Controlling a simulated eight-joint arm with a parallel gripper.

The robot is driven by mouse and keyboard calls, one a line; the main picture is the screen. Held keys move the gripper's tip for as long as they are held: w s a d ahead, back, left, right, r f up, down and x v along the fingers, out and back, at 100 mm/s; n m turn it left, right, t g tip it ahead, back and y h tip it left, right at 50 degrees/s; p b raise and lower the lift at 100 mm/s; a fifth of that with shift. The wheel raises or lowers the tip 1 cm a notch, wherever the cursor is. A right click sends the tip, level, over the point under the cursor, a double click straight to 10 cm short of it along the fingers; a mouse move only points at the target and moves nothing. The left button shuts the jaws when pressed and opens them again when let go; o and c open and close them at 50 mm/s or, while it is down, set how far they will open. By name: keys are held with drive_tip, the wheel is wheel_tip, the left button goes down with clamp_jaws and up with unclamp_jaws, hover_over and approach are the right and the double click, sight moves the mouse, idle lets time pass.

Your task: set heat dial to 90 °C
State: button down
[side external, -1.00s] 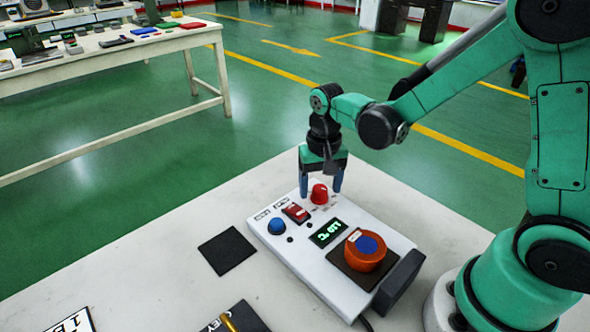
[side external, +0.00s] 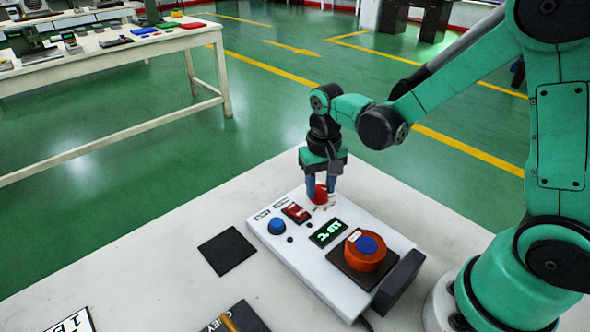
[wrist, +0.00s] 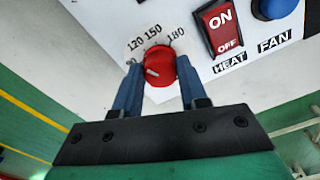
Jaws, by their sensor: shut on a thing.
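The red heat dial (side external: 320,196) sits at the far end of the white control box (side external: 290,255). My gripper (side external: 321,188) points down over it, with its blue fingers closed on either side. In the wrist view the dial (wrist: 161,68) is between the fingertips (wrist: 159,72). Its white pointer mark faces the lower left, toward the left finger. The marks 120, 150 and 180 show around it; the mark by the left finger is partly hidden. The green display (side external: 328,232) is lit, but its upside-down digits are too small to read surely.
A red ON/OFF heat switch (wrist: 222,28) and a blue fan button (wrist: 272,7) are close to the dial. An orange round mould (side external: 366,250) with blue in it sits on the box's dark plate. A black square pad (side external: 227,250) lies on the table beside the box.

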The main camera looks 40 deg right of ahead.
sight(321, 188)
drive_tip(key=n, duration=0.6)
drive_tip(key=shift+n, duration=0.3)
idle(0.4)
drive_tip(key=shift+c, duration=2.4)
unclamp_jaws()
drive_tip(key=shift+r, duration=2.8)
